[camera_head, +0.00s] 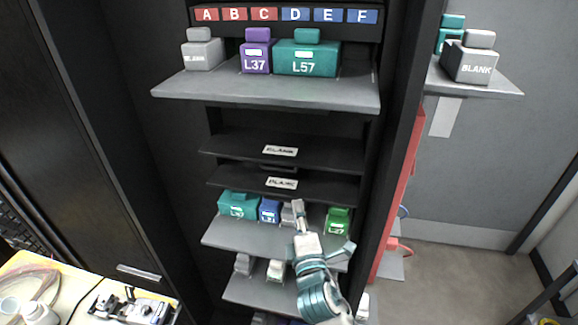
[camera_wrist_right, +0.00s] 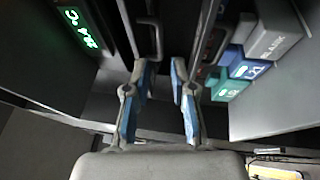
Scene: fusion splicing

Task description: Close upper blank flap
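The upper blank flap (camera_head: 235,146) is a black panel with a white BLANK label, in the middle of the cabinet in the head view. It juts forward like a shelf; its exact tilt is hard to tell. A similar black BLANK flap (camera_head: 235,179) lies just below it. My right gripper (camera_head: 298,206) is below both flaps, over the grey shelf with modules. In the right wrist view its two fingers (camera_wrist_right: 160,68) are apart with nothing between them. A dark bar handle (camera_wrist_right: 155,38) shows beyond the fingertips. My left gripper is not in view.
Above, a grey shelf (camera_head: 265,93) holds grey, purple L37 and teal L57 modules. Teal, blue, grey and green modules stand around my right gripper on the lower grey shelf (camera_head: 225,232). A side shelf (camera_head: 500,88) carries a BLANK module. A workbench (camera_head: 85,290) is at lower left.

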